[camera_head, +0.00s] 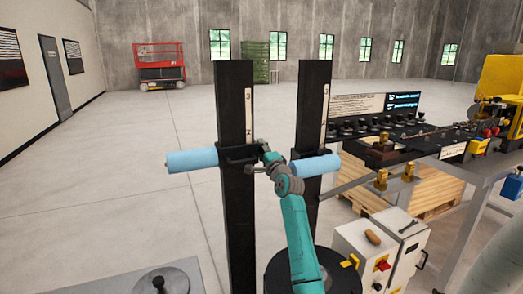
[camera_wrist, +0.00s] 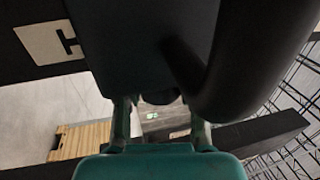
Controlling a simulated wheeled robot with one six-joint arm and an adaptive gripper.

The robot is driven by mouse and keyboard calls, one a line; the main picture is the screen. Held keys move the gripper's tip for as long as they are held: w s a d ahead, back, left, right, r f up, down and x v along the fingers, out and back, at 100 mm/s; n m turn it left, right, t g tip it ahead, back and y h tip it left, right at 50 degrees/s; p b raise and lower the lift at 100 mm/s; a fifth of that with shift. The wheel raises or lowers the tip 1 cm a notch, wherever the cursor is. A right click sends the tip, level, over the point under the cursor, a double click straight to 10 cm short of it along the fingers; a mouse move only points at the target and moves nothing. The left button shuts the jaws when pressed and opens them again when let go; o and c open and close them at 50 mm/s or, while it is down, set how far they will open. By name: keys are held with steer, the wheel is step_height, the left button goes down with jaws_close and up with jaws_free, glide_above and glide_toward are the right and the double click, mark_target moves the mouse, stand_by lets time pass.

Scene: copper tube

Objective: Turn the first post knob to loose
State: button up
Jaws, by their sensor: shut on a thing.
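Two upright black posts stand side by side in the head view, the left post (camera_head: 234,100) and the right post (camera_head: 312,100), each with a pale scale strip. A blue cylinder (camera_head: 190,161) extends left from the dark collar on the left post. Another blue cylinder (camera_head: 316,166) is at the right post. My gripper (camera_head: 260,168) is at the right side of the left post's collar. In the wrist view, my gripper (camera_wrist: 160,112) has its fingers on either side of a small dark knob (camera_wrist: 160,98), shut on it. The knob's turn position cannot be told.
A workbench with a black top (camera_head: 455,138) and brass fittings (camera_head: 381,180) stands at the right. Control boxes (camera_head: 355,240) and a wooden pallet (camera_head: 430,195) are below it. A red lift (camera_head: 160,65) stands far back.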

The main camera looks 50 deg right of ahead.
steer(key=shift+w+t, duration=0.1)
steer(key=shift+t, duration=0.4)
steer(key=shift+h, duration=0.3)
steer(key=o, duration=1.2)
steer(key=shift+c, duration=0.2)
steer(key=v, duration=1.2)
